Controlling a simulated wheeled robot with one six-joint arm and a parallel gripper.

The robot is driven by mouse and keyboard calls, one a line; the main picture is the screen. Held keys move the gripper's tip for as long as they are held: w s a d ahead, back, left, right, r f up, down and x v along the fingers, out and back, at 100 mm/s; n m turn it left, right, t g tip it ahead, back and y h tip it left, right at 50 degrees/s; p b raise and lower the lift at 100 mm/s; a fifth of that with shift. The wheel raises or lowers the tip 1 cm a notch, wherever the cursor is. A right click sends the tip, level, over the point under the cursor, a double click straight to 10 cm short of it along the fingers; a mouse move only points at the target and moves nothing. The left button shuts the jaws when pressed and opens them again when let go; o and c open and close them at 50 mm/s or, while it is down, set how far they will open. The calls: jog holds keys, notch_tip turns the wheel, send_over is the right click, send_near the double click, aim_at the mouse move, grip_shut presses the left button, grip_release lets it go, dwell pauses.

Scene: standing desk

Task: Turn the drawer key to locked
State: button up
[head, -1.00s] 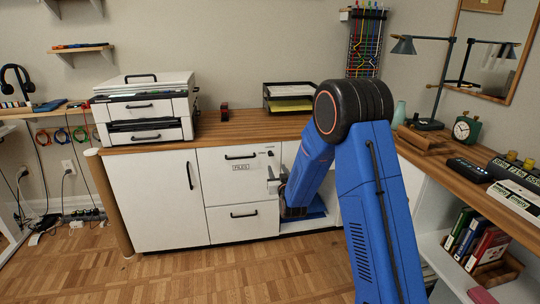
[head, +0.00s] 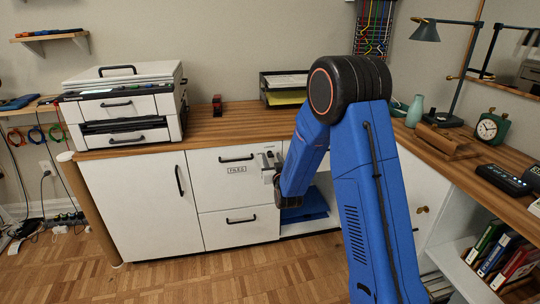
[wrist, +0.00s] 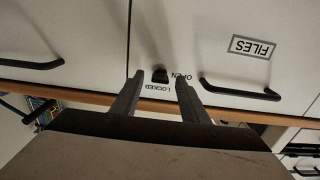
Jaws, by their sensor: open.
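The drawer (head: 213,185) is white, shut, with a FILES label (wrist: 253,47) and a dark bar handle (wrist: 240,90). Its small dark key (wrist: 160,75) shows in the wrist view, which is upside down. The word OPEN (wrist: 180,76) is printed beside the key and LOCKED (wrist: 158,87) is printed by it too. I cannot tell which word the key points to. My gripper (head: 268,167) is at the drawer's upper right in the head view and hides the key there. In the wrist view my gripper (wrist: 160,83) is open, its fingers on either side of the key.
The wooden desktop (head: 235,127) overhangs just above the drawer front. A cabinet door (head: 135,205) is to the left and an open cubby with a blue item (head: 310,206) to the right. A printer (head: 120,105) stands on top. The floor in front is clear.

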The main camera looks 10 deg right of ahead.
jog(key=shift+w, duration=0.35)
grip_shut()
jog(key=shift+m, duration=0.3)
jog(key=shift+d+f+m, duration=0.1)
jog(key=shift+m, duration=8.5)
